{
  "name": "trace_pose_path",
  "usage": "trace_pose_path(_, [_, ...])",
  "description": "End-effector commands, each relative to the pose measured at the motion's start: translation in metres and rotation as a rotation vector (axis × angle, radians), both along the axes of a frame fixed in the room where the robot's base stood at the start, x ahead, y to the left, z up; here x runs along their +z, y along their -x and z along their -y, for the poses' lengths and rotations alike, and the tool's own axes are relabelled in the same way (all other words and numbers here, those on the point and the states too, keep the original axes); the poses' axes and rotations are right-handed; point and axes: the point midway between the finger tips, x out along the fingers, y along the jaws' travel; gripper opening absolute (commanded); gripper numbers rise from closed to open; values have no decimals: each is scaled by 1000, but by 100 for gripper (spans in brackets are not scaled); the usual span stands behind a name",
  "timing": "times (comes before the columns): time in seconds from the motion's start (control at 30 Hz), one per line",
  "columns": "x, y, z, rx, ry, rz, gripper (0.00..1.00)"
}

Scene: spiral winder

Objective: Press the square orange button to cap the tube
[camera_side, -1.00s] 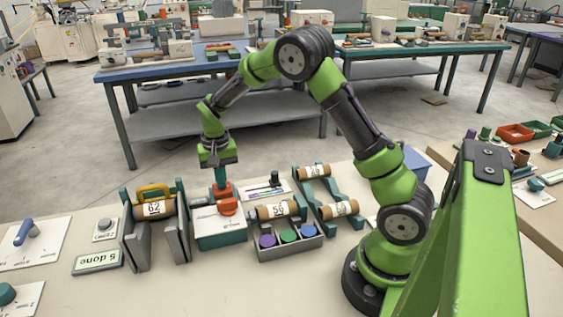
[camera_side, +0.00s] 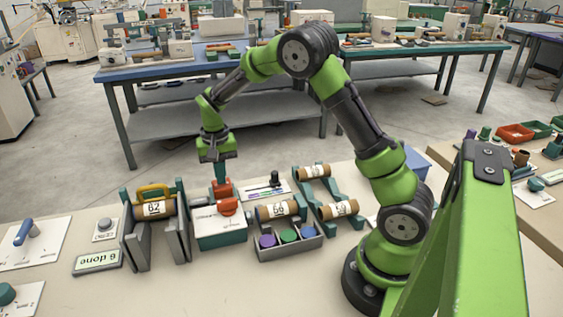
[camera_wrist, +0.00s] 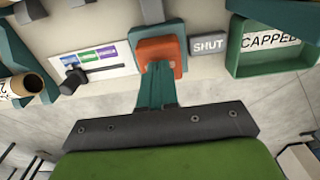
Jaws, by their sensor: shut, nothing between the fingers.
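The square orange button (camera_wrist: 160,48) is on a teal mount in the wrist view; in the side view it shows as an orange block (camera_side: 222,189) behind a white-topped teal box. My gripper (camera_wrist: 157,68) is shut and empty, its teal fingers pointing down at the button. The fingertips overlap the button's near edge in the wrist view. In the side view my gripper (camera_side: 221,179) is right above it; I cannot tell whether they touch. Cardboard tubes with white labels lie in the left holder (camera_side: 153,209), behind the cups (camera_side: 277,210) and on the teal rack (camera_side: 340,208).
A grey sign reading SHUT (camera_wrist: 208,44) is right of the button. A green tray (camera_wrist: 238,60) holds a CAPPED label. A counter display (camera_side: 97,261) and a tray of coloured cups (camera_side: 290,246) stand nearby.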

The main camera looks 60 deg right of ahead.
Motion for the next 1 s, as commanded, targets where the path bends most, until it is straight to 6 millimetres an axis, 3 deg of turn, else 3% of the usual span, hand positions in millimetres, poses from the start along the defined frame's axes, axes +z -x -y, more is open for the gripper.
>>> trace_pose_path(0.6, [50, -1, 0, 0, 0, 3, 0])
trace_pose_path(1.0, [55, 0, 0, 1, 0, 1, 0])
